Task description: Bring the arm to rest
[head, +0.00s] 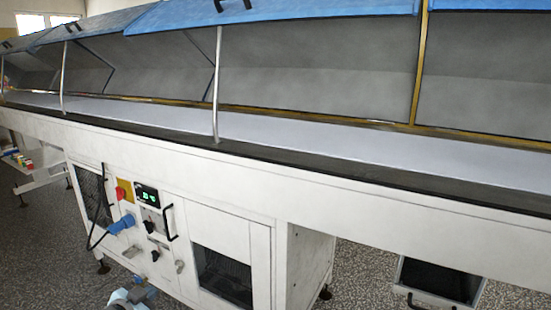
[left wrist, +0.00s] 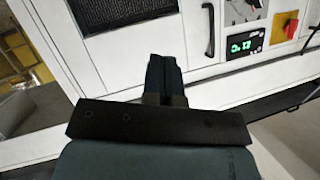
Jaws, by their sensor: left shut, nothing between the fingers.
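My left gripper (left wrist: 164,68) is shut and empty, its dark fingers together in the left wrist view. It points at the white cabinet front and seems to hold nothing. In the head view a small part of my left arm and gripper (head: 138,285) shows at the bottom edge, low in front of the white cabinet (head: 222,225) of the long machine. My right gripper is in neither view.
The cabinet carries a green display (head: 147,195), a red switch (head: 121,193) and a blue plug (head: 121,225). A black handle (left wrist: 208,30) is near my left fingers in the wrist view. Blue lids (head: 270,12) stand raised over the belt (head: 290,130).

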